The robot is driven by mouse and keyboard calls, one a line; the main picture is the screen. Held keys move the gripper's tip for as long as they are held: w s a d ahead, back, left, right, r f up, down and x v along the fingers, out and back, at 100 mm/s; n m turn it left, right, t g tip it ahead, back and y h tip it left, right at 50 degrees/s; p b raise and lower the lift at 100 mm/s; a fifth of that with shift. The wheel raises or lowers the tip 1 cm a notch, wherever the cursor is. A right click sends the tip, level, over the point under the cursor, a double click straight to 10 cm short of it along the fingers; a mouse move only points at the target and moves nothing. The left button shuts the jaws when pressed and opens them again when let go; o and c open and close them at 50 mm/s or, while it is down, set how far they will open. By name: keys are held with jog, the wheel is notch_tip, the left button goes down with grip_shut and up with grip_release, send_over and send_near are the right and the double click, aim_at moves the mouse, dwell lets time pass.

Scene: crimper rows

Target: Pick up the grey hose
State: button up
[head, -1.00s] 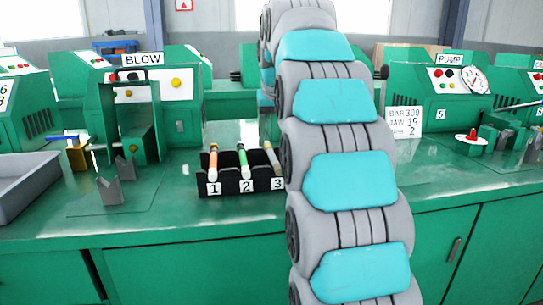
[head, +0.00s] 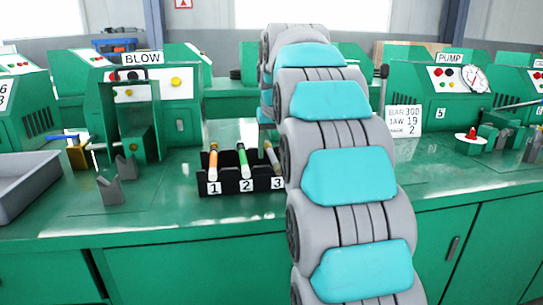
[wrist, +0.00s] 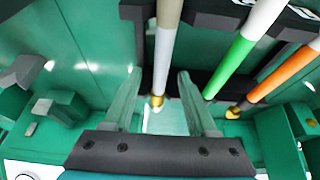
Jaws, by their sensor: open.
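The grey hose (head: 271,158) leans in slot 3 of the black rack (head: 232,184), right of the green hose (head: 244,160) and the orange hose (head: 213,162). In the wrist view the grey hose (wrist: 164,50) has a tan-grey upper part, a pale section and a brass end. My gripper (wrist: 158,75) is open, with one finger on each side of the grey hose in that view; I cannot tell the depth gap. The green hose (wrist: 230,68) lies just right of the right finger. The fingers are hidden in the head view by my arm.
Green machines stand along the bench, including BLOW (head: 143,58) and PUMP (head: 450,57). A grey tray (head: 25,185) is at the left and a number sign (head: 404,121) at the right.

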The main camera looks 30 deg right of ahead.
jog(key=shift+f, duration=0.15)
grip_shut()
dwell(0.6)
